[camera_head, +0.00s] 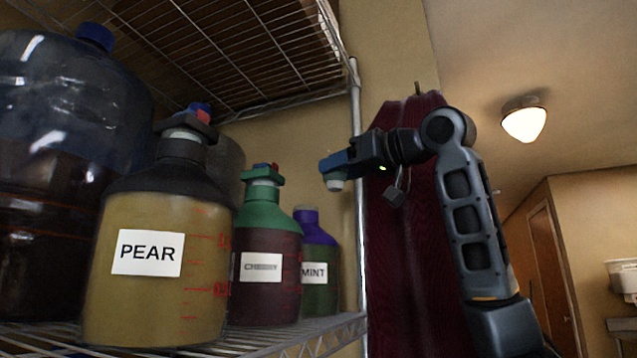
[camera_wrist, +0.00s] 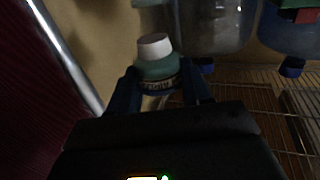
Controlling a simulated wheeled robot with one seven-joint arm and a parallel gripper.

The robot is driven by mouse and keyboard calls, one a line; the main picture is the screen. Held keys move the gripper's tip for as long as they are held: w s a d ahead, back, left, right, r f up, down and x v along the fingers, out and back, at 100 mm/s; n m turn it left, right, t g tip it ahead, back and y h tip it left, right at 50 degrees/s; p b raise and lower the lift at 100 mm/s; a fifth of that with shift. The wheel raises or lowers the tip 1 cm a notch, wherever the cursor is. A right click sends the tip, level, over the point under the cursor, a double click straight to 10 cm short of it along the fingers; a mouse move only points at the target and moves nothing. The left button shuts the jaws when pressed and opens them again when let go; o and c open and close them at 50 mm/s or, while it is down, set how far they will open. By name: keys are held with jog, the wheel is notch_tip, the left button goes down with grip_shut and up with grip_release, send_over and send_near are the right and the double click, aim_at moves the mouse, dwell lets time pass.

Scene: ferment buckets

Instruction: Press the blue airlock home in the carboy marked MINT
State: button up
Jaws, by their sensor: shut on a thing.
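The MINT carboy (camera_head: 320,277) stands on the wire shelf near its right end, with a purple shoulder and neck and green contents. Its label is partly hidden by the green-topped carboy; no airlock shows on its neck. My gripper (camera_head: 332,170) is to the right of that neck and above it, apart from it. It is shut on the airlock, whose pale stopper end (camera_head: 335,185) points down. In the wrist view the airlock (camera_wrist: 157,68) shows a teal band and a white end between my dark blue fingers.
The PEAR carboy (camera_head: 150,300) and the green-topped carboy (camera_head: 265,275) stand left of MINT, both with coloured tops. A large blue-capped jug (camera_head: 60,120) is far left. A shelf post (camera_head: 356,200) rises right of MINT. A wire shelf (camera_head: 240,50) hangs overhead.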

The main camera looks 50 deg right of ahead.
aim_at(345, 170)
jog(key=s, duration=0.9)
jog(key=shift+s+b, duration=0.35)
jog(key=shift+w, duration=0.2)
jog(key=shift+w, duration=0.4)
jog(key=shift+w+f, duration=0.15)
jog(key=shift+w, duration=0.85)
jog(key=shift+w+p, duration=0.3)
jog(key=shift+w, duration=0.05)
jog(key=shift+w+f, duration=0.1)
jog(key=shift+w, duration=0.85)
jog(key=shift+w+p, duration=0.3)
jog(key=shift+w, duration=0.4)
jog(key=shift+w+f+p, duration=0.15)
jog(key=shift+w+p, duration=0.2)
jog(key=shift+w, duration=0.9)
jog(key=shift+w+f+p, duration=0.1)
jog(key=shift+w+p, duration=0.2)
jog(key=shift+w, duration=0.95)
